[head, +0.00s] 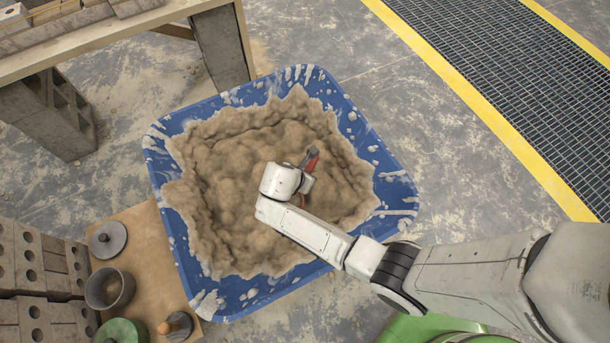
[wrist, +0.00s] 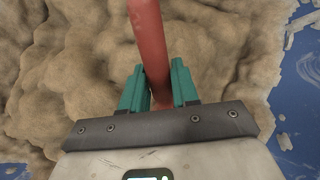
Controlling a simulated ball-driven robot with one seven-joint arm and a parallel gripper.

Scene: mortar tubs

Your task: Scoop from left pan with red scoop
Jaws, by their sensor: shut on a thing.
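A blue tub (head: 393,168) full of lumpy tan mortar (head: 215,190) stands on the floor in the middle of the head view. The mortar (wrist: 50,70) and some of the blue tub (wrist: 300,75) also show in the wrist view. My gripper (wrist: 158,85) has teal fingers shut on the red handle (wrist: 147,35) of the scoop. In the head view the red scoop (head: 311,162) shows just past my wrist, over the mortar. The scoop's working end is not clearly visible, so I cannot tell whether it touches the mortar. Only one tub is in view.
A brown board (head: 150,247) at lower left holds a grey pot (head: 110,288), a grey lid (head: 107,240), a green round thing (head: 121,332) and an orange-and-dark item (head: 176,326). Perforated bricks (head: 40,265) stand beside it. A wooden table (head: 140,24) is at upper left.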

